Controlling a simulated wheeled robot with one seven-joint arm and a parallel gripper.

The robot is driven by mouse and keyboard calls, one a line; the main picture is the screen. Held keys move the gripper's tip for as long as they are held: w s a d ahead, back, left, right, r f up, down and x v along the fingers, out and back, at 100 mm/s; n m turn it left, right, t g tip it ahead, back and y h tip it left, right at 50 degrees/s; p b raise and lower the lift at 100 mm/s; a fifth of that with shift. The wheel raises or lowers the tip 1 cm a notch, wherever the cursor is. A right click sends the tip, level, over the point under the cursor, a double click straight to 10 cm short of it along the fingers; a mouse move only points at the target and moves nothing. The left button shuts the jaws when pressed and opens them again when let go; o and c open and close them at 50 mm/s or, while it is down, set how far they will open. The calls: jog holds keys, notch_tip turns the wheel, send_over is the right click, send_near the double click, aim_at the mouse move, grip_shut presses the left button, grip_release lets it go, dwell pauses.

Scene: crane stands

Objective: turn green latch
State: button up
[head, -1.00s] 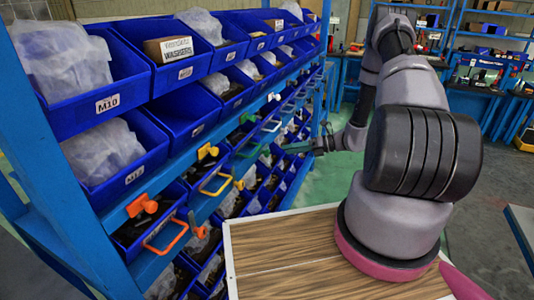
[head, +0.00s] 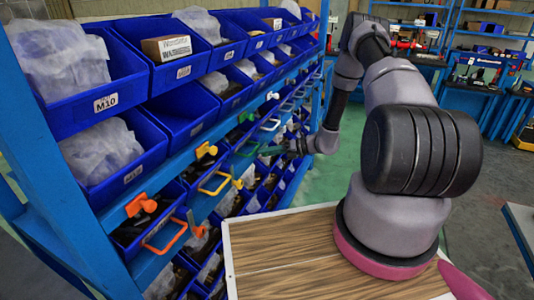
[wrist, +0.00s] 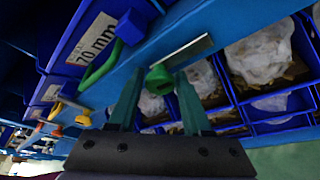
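The green latch (wrist: 159,79) shows as a green knob on the blue rail in the wrist view, just beyond my fingertips and roughly between them. A green bar handle (wrist: 100,66) sits to its left. My gripper (wrist: 158,85) is open, with two green fingers apart and nothing between them. I cannot tell whether a finger touches the latch. In the head view the green latch (head: 247,116) is small beside the rack, above a green handle (head: 245,148). My gripper (head: 272,150) reaches the rack there, small and partly unclear.
Orange (head: 140,205) and yellow (head: 206,150) latches are on the nearer rail. Blue bins (head: 180,115) fill the rack. A wooden-topped surface (head: 285,250) is beside my base. Green floor (head: 325,185) is clear right of the rack.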

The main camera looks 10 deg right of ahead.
grip_shut()
jog(key=n+t+h, duration=0.1)
jog(key=n, duration=0.2)
jog(key=shift+h, duration=0.4)
jog(key=n+t+h, duration=0.1)
jog(key=n, duration=0.2)
jog(key=shift+s+t, duration=0.1)
jog(key=shift+t, duration=0.3)
jog(key=n+t+h, duration=0.1)
jog(key=n+t, duration=0.1)
jog(key=n, duration=0.1)
jog(key=shift+n+t+h, duration=0.5)
jog(key=shift+n+t, duration=0.4)
jog(key=shift+n, duration=0.6)
